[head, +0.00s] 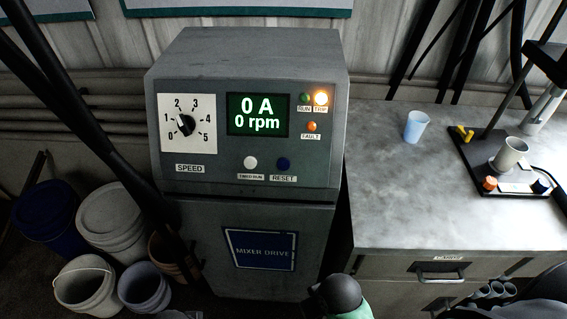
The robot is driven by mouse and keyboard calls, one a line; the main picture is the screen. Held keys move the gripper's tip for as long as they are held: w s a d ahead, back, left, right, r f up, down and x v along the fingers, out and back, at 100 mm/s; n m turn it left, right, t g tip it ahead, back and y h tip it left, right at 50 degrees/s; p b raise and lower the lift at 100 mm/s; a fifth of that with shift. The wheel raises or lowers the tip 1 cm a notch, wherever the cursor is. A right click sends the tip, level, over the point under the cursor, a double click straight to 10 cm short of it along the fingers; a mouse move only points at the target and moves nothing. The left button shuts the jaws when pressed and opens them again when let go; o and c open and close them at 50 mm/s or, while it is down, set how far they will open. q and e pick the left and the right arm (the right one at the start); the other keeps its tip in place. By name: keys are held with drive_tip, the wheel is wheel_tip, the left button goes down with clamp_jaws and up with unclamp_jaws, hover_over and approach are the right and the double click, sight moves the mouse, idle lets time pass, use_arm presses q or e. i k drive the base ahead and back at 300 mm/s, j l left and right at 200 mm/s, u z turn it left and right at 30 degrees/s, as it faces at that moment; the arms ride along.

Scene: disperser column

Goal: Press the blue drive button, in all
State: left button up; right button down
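The blue button (283,163) is on the front panel of the grey mixer drive cabinet (245,60), with a RESET label (283,179) under it. A white button (250,162) is to its left, above its own small label. The display (257,114) reads 0 A and 0 rpm. The lamp above the TRIP label (321,98) glows bright amber. The green RUN lamp (305,98) looks dark, and the FAULT lamp (312,126) is orange. Nothing covers the blue button. I cannot make out either of my grippers in the head view.
A black SPEED knob (186,124) is left of the display. Several buckets (112,222) stand on the floor at left. A grey bench (430,195) at right holds a pale blue cup (416,126) and a black stand. A dark rounded shape (338,294) is below the cabinet.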

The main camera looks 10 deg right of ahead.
sight(282, 164)
drive_tip(key=k+l+z, duration=0.15)
drive_tip(key=l+z, duration=0.3)
drive_tip(key=k+l+z, duration=0.1)
drive_tip(key=l+z, duration=0.2)
drive_tip(key=z, duration=0.15)
drive_tip(key=l+z, duration=0.45)
drive_tip(key=l+u, duration=0.2)
drive_tip(key=u, duration=0.2)
drive_tip(key=l+u, duration=0.15)
drive_tip(key=u, duration=0.3)
drive_tip(key=k+l+u, duration=0.15)
drive_tip(key=u, duration=0.25)
drive_tip(key=l+u, duration=0.15)
drive_tip(key=u, duration=0.25)
drive_tip(key=k+u, duration=0.2)
drive_tip(key=u, duration=0.25)
drive_tip(key=k+l+u, duration=0.1)
drive_tip(key=u, duration=0.3)
